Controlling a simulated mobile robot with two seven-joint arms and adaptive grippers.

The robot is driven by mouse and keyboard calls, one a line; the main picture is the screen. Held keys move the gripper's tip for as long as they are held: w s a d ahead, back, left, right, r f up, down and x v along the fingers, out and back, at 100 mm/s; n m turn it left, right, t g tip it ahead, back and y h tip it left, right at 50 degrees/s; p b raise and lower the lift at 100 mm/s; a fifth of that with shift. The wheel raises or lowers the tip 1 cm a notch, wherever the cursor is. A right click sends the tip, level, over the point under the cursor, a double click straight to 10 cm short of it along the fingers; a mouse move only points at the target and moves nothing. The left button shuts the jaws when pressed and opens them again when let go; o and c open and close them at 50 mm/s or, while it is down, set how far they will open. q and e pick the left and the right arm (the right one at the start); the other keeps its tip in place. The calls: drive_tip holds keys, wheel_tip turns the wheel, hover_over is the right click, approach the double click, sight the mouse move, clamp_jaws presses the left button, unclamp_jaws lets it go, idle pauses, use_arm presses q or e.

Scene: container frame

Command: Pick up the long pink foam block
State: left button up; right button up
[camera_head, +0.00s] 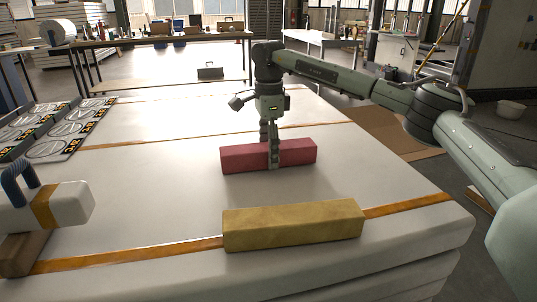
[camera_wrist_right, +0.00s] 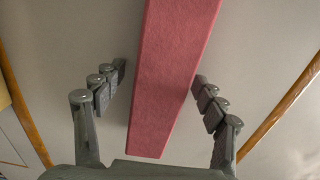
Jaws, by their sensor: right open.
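The long pink foam block (camera_head: 240,158) lies on the white padded surface, its length running left to right in the head view. In the right wrist view the pink block (camera_wrist_right: 172,75) runs from the top edge down between the fingers. My right gripper (camera_head: 271,155) is open and straddles the block near its middle. One finger stands in front of it and hides a strip of its front face; the other is at its far side. In the wrist view the fingers of the right gripper (camera_wrist_right: 160,75) lie on either side, with a gap on the left and little gap on the right. My left gripper is not in view.
A yellow foam block (camera_head: 293,224) lies nearer, at the front edge. A white item with a blue handle and orange band (camera_head: 62,205) is at the left, by a wooden block (camera_head: 18,254). Orange straps cross the surface.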

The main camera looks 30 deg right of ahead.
drive_tip(key=shift+c, duration=1.2)
drive_tip(key=c, duration=0.8)
drive_tip(key=shift+r, duration=0.15)
